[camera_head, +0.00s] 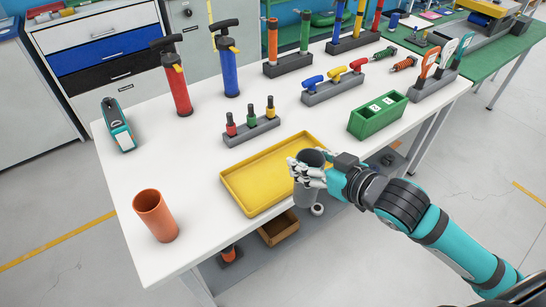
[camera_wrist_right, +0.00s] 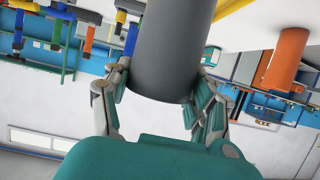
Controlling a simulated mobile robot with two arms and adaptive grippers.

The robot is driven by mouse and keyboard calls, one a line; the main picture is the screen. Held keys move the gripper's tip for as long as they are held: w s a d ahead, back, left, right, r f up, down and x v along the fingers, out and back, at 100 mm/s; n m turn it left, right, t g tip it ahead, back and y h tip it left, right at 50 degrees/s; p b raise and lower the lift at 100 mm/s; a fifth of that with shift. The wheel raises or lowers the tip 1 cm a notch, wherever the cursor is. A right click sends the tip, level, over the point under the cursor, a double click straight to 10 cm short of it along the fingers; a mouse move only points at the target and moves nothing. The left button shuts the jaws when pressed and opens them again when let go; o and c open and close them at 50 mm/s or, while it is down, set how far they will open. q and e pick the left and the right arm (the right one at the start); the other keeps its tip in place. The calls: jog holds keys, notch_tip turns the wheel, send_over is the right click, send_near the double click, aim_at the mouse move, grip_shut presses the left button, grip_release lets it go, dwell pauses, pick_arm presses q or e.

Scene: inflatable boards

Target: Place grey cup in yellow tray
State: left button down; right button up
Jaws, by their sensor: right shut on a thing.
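The grey cup (camera_head: 308,194) is upright in my right gripper (camera_head: 308,172), whose fingers close around its sides. In the head view the cup is at the front right corner of the yellow tray (camera_head: 245,180), overlapping its edge. I cannot tell whether the cup touches the tray. The tray lies flat on the white table and looks empty. In the right wrist view the cup (camera_wrist_right: 172,50) fills the space between the fingers of the right gripper (camera_wrist_right: 160,90), and the yellow tray (camera_wrist_right: 232,8) shows at the top. My left gripper is not in view.
An orange cup (camera_head: 155,217) stands at the table's front left. A rack of small bottles (camera_head: 251,131) is behind the tray, a green box (camera_head: 378,117) to its right. Red (camera_head: 177,88) and blue (camera_head: 228,75) pumps stand further back. The white table (camera_head: 190,165) is clear left of the tray.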

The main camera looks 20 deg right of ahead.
jog(key=p+x, duration=0.3)
jog(key=x, duration=1.1)
jog(key=shift+w+a+r, duration=0.2)
jog(key=shift+w+r, duration=0.05)
jog(key=shift+w, duration=0.2)
jog(key=o, duration=1.1)
jog(key=b+v, duration=0.1)
jog(key=v, duration=1.1)
jog(key=shift+d, duration=0.1)
